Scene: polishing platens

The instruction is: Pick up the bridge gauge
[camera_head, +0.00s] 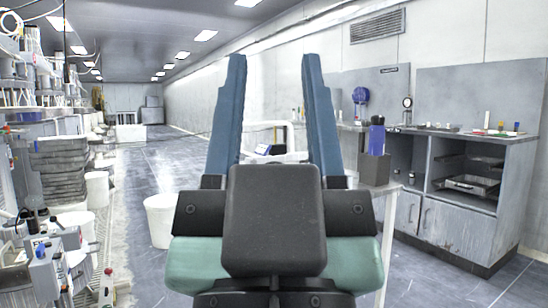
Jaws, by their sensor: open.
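My gripper (272,62) is in the middle of the view, with its two long blue fingers upright and wide apart. It is open, and no object is held between the fingers. I cannot make out the bridge gauge for certain. A round dial on a stand (407,108) is on the right-hand bench, well beyond and to the right of my gripper; I cannot tell if it is the gauge. My gripper hides part of the scene behind it.
A bench with open shelves (462,192) stands at right. A dark box (375,170) with a blue item (377,139) is just right of my gripper. A white bucket (160,220) stands on the floor at left. Machines line the left side; the aisle (165,160) between looks mostly clear.

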